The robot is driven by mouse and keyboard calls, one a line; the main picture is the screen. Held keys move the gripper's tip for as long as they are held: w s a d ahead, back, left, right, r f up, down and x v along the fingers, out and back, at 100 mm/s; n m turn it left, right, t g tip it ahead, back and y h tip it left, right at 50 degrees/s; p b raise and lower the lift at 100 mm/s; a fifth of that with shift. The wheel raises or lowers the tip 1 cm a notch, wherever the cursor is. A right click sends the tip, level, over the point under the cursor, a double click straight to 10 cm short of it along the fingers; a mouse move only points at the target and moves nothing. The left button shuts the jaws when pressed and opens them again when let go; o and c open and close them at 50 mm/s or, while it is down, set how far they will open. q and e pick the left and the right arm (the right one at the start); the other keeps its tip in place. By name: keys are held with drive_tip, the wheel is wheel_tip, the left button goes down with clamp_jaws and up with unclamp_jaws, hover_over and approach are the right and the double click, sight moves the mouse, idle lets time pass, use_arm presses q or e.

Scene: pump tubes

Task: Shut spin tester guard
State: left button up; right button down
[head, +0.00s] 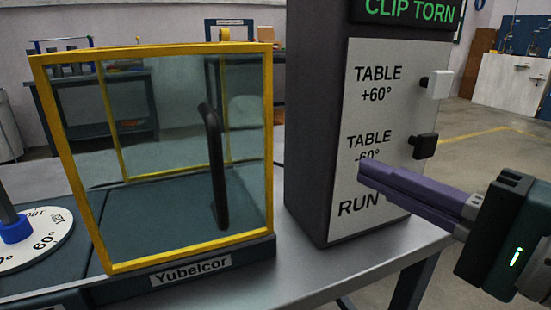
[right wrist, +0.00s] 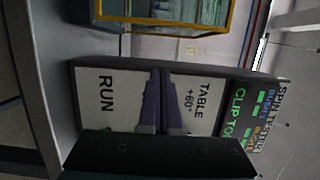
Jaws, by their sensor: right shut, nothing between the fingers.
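The spin tester guard (head: 160,150) is a clear-paned box with a yellow frame and a dark upright handle (head: 215,165). It stands over the right part of a dark base labelled Yubelcor. A round white dial (head: 45,240) with angle marks is left of the guard, outside it. My right gripper (head: 362,173) is shut and empty, in front of the control box, right of the guard and apart from its handle. In the right wrist view, its purple fingers (right wrist: 160,75) cross the panel, and part of the guard (right wrist: 165,28) shows at the top. My left gripper is out of view.
The control box (head: 315,120) stands right of the guard, with white (head: 438,84) and black (head: 425,145) side knobs. Its screen reads CLIP TORN. Part of the RUN area is hidden by my gripper. The grey bench (head: 300,270) is bare in front.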

drive_tip(key=w+a+p, duration=0.1)
drive_tip(key=w+a, duration=0.4)
drive_tip(key=a, duration=0.3)
drive_tip(key=shift+p, duration=0.35)
